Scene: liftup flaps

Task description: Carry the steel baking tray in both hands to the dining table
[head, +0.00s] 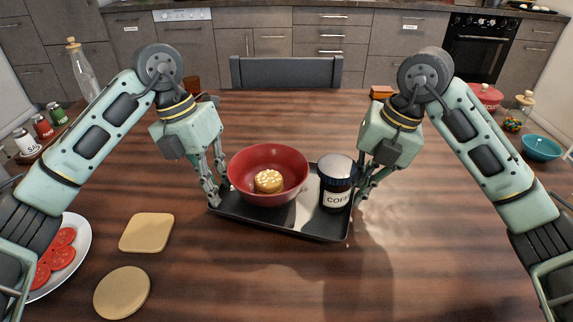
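A dark rectangular steel baking tray (275,228) is in the middle of the wooden dining table (420,260), low on or just above its top; I cannot tell whether it touches. On the tray are a red bowl (245,186) with a round yellowish item (268,181) in it, and a dark coffee jar (336,180) standing upright to the right. My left gripper (218,185) is at the tray's left end, its fingers close to the rim and the bowl. My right gripper (362,187) is at the right end, partly behind the jar. Whether the fingers are closed on the rim is unclear.
Two flat tan pieces (147,233) and a plate of tomato slices (60,262) lie at the left. Spice jars (42,127) and a glass bottle (82,70) stand further left. A teal bowl (542,147) is at the right. A chair (287,72) stands behind. The front right is clear.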

